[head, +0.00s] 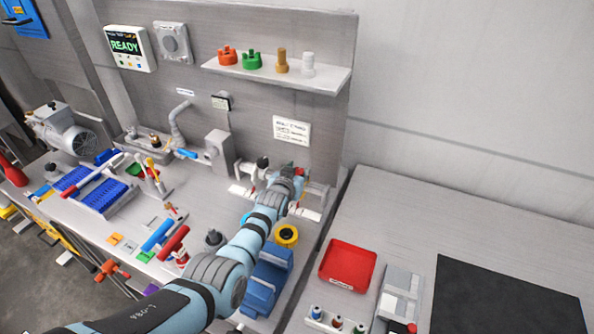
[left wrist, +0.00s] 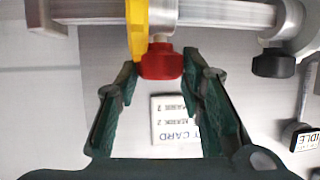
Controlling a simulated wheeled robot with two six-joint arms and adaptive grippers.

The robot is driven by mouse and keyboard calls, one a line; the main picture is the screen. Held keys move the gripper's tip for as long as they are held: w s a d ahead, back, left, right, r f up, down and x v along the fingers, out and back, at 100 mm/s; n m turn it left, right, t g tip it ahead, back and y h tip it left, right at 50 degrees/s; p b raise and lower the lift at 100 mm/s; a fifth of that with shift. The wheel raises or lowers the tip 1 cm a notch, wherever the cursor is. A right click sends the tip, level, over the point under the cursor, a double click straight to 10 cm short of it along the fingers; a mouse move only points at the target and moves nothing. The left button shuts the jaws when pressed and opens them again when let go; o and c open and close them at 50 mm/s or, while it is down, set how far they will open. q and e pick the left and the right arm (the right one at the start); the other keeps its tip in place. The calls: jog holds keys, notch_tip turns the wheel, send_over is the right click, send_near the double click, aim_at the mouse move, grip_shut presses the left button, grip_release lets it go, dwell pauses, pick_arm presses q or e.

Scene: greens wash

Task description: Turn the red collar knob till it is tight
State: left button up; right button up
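The red collar knob (left wrist: 161,64) sits under a horizontal metal tube (left wrist: 215,16) in the left wrist view, with a yellow part (left wrist: 137,28) beside it. My left gripper (left wrist: 160,76) is open, with one dark green finger on each side of the knob's lower end. Narrow gaps seem to show between fingers and knob; I cannot tell whether either touches. In the head view my left gripper (head: 290,182) is at the fixture by the back panel, and a bit of the red knob (head: 300,171) shows past it. My right gripper is not in view.
A black knob (left wrist: 272,63) hangs from the tube's clamp to the right. A card (left wrist: 175,120) is behind the fingers. On the bench are a yellow ring (head: 287,235), blue bins (head: 268,283) and hand tools. A red tray (head: 347,264) lies on the right table.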

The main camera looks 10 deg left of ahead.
pick_arm(q)
jog(key=shift+o, duration=1.4)
jog(key=v, duration=1.2)
